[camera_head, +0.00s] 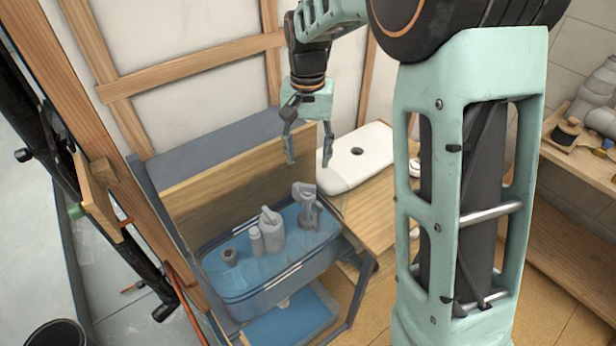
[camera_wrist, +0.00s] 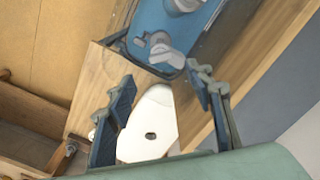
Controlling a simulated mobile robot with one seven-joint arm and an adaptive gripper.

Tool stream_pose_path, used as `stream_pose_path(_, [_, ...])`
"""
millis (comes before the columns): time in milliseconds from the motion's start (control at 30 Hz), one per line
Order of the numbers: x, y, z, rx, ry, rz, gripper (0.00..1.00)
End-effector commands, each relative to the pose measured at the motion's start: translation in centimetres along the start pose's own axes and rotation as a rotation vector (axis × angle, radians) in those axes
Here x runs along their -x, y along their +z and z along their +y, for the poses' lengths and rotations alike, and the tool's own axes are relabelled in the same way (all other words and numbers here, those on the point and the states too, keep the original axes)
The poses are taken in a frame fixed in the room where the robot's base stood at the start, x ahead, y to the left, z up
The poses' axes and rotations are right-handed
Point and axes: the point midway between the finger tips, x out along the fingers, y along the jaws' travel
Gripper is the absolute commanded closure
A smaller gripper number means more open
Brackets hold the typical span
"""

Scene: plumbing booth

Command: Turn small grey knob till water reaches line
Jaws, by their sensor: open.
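An open grey tank (camera_head: 262,299) with blue water (camera_head: 240,278) stands in a frame, left of centre in the head view. Several grey fittings stand in it: a short one (camera_head: 230,257), a bottle-shaped pair (camera_head: 270,232) and a taller valve-like one (camera_head: 306,206). I cannot tell which part is the small grey knob, and no water line mark is clear. In the wrist view the tank's water (camera_wrist: 150,20) and a grey fitting (camera_wrist: 163,50) show at the top. My gripper (camera_head: 309,157) is open and empty, pointing down above the tank's back right side; its fingers (camera_wrist: 163,88) frame the wrist view.
A white lid (camera_head: 352,166) with a dark hole lies on the wooden bench (camera_head: 378,212) right of the tank. A wooden board (camera_head: 215,185) rises behind the tank. A shelf with pipe parts (camera_head: 590,115) is at the far right, a black bucket (camera_head: 58,335) at the lower left.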

Motion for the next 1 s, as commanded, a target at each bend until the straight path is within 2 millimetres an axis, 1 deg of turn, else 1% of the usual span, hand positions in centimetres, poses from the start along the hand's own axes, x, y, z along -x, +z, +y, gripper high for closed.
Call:
stream_pose_path(300, [-5.8, 0.0, 0.0, 0.001, 0.001, -0.002, 0.52])
stream_pose_path(400, [-7.5, 0.0, 0.0, 0.001, 0.0, -0.001, 0.52])
stream_pose_path(500, [-8.7, -0.1, 0.0, 0.001, -0.001, 0.001, 0.52])
stream_pose_path(700, [-9.9, -0.1, 0.0, 0.002, -0.002, 0.004, 0.52])
stream_pose_path(933, [-9.9, -0.1, -0.1, 0.002, -0.002, 0.004, 0.52])
stream_pose_path(967, [-9.9, -0.1, -0.1, 0.002, -0.002, 0.004, 0.53])
stream_pose_path(1000, [-9.9, -0.1, -0.1, 0.002, -0.002, 0.004, 0.58])
